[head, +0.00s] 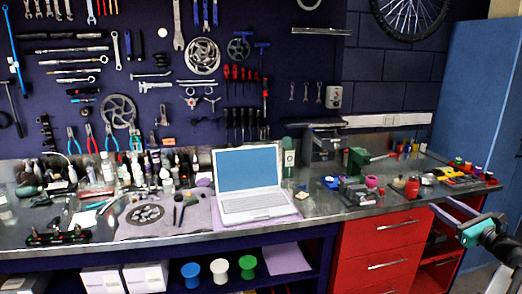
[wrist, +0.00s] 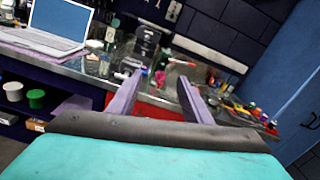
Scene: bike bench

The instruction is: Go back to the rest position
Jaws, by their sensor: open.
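My gripper (head: 455,217) shows at the right of the head view, in front of the red drawers and the bench's right end. In the wrist view its two purple fingers (wrist: 158,100) stand wide apart with nothing between them. It is open and apart from the bench. The metal workbench (head: 330,212) runs across the head view.
An open laptop (head: 249,181) stands mid-bench. Red drawers (head: 378,246) are below. A blue cabinet (head: 478,95) stands at the far right. Tools hang on the wall. Bottles crowd the left.

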